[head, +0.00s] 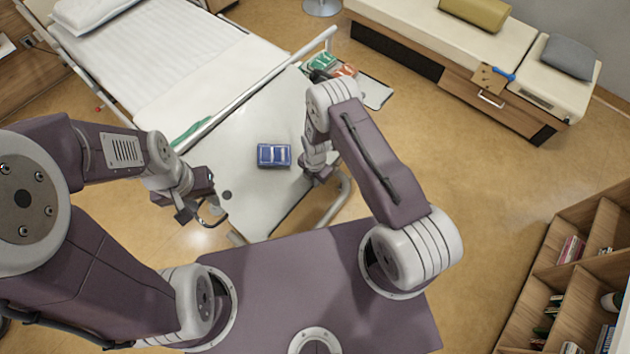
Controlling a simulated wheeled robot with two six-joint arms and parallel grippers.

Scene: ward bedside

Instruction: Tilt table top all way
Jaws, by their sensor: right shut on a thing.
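The table top (240,190) is a pale grey-white panel beside the bed, with a blue box (274,155) lying on it. A small dark round spot shows near its left edge. My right gripper (316,178) is at the right edge of the table top and appears shut on that edge; my own wrist partly hides the contact. My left gripper (198,212) is by the left edge of the table top, near a curved metal piece (213,213). Its fingers are too small and dark to tell open from shut.
The bed (180,55) with its side rail (270,80) lies behind the table. Green and reddish items (325,64) sit near the table's far end. A padded bench (450,40) stands at the back right, a bookshelf (570,270) at the right. Floor between them is clear.

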